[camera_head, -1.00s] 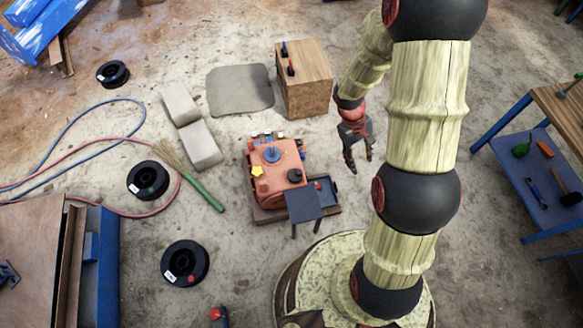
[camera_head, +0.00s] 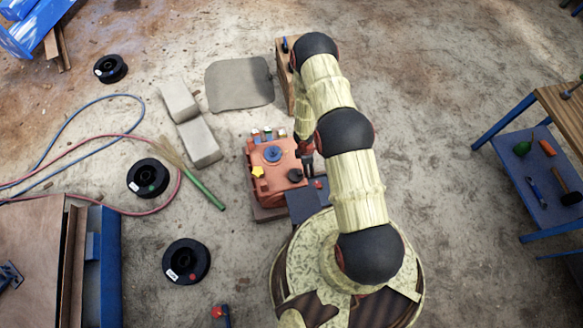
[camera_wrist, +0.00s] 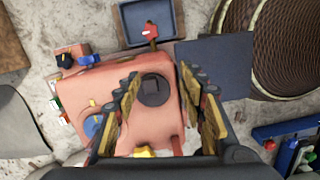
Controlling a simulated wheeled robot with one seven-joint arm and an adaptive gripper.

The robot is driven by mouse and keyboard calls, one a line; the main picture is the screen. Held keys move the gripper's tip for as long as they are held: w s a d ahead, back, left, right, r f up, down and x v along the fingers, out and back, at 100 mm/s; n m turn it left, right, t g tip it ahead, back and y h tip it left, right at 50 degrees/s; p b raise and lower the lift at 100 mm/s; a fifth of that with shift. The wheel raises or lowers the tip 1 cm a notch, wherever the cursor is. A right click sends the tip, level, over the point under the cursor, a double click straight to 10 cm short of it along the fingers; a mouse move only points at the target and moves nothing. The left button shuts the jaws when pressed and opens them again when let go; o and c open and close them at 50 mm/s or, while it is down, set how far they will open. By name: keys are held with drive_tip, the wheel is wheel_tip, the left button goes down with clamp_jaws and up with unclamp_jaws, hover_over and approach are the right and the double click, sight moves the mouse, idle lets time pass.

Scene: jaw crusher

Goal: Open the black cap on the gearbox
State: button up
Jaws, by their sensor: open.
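The orange gearbox (camera_head: 270,165) stands on the floor left of my arm in the head view. Its black cap (camera_head: 295,175) sits on its top near the right edge. In the wrist view the round black cap (camera_wrist: 154,90) lies between and beyond my fingertips on the orange gearbox housing (camera_wrist: 85,85). My gripper (camera_wrist: 157,82) is open, with a finger on each side of the cap as seen from above, and holds nothing. In the head view my gripper (camera_head: 307,165) is near the cap's upper right, partly hidden by my arm. I cannot tell whether it touches the cap.
A wooden box (camera_head: 285,85) stands behind.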

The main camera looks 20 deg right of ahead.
sight(300, 172)
drive_tip(key=shift+w+a+n+t+y, duration=0.45)
drive_tip(key=shift+w+a+n, duration=0.25)
drive_tip(key=shift+w+a, duration=0.65)
wheel_tip(300, 172, down, 8)
drive_tip(key=b, duration=0.3)
drive_tip(key=shift+r, duration=0.15)
drive_tip(key=c, duration=0.3)
clamp_jaws()
